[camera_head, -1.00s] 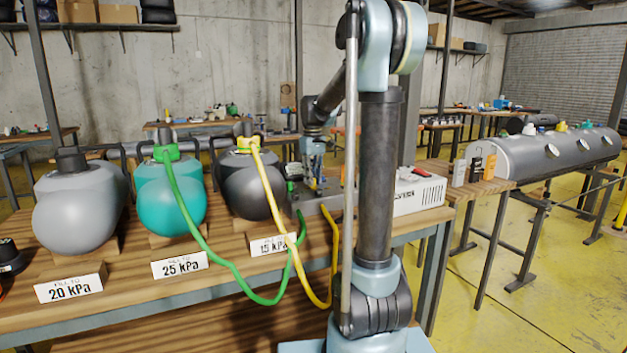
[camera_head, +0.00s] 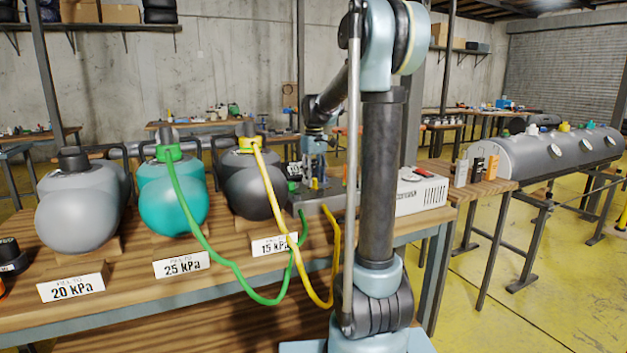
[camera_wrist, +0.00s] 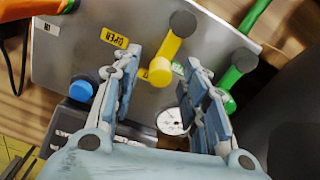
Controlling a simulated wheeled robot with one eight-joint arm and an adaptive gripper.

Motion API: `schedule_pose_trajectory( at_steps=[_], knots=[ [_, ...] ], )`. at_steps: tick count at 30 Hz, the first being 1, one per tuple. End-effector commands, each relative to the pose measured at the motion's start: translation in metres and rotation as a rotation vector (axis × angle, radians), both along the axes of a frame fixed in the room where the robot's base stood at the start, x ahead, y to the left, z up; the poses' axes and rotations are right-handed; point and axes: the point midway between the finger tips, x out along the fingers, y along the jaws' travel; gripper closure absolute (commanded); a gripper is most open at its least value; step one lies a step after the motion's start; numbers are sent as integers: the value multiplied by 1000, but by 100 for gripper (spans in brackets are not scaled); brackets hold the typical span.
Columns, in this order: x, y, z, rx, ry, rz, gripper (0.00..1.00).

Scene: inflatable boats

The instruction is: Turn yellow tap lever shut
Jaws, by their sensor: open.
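The yellow tap lever (camera_wrist: 167,62) shows in the wrist view on a grey metal manifold box (camera_wrist: 75,50), with a dark round knob at its upper end. A yellow label reading OPEN (camera_wrist: 114,38) lies to its left. My gripper (camera_wrist: 168,75) is open, its two fingers on either side of the lever's lower yellow end. I cannot tell whether either finger touches it. In the head view my gripper (camera_head: 315,178) points down over the manifold (camera_head: 325,197), and the lever is too small there to make out clearly.
A green tap lever (camera_wrist: 235,75) stands close to the right finger, and a blue knob (camera_wrist: 81,91) is left of the left finger. The yellow hose (camera_head: 270,190) and green hose (camera_head: 190,212) run to boats on the bench. A white box (camera_head: 420,192) stands right of the manifold.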

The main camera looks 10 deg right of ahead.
Motion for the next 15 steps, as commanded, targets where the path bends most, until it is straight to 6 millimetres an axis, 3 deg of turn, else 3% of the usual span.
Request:
schedule_pose_trajectory(
  at_steps=[5,15],
  knots=[
    [0,0,20,0,0,0,60],
    [1,0,82,-1,1,0,60]
  ],
)
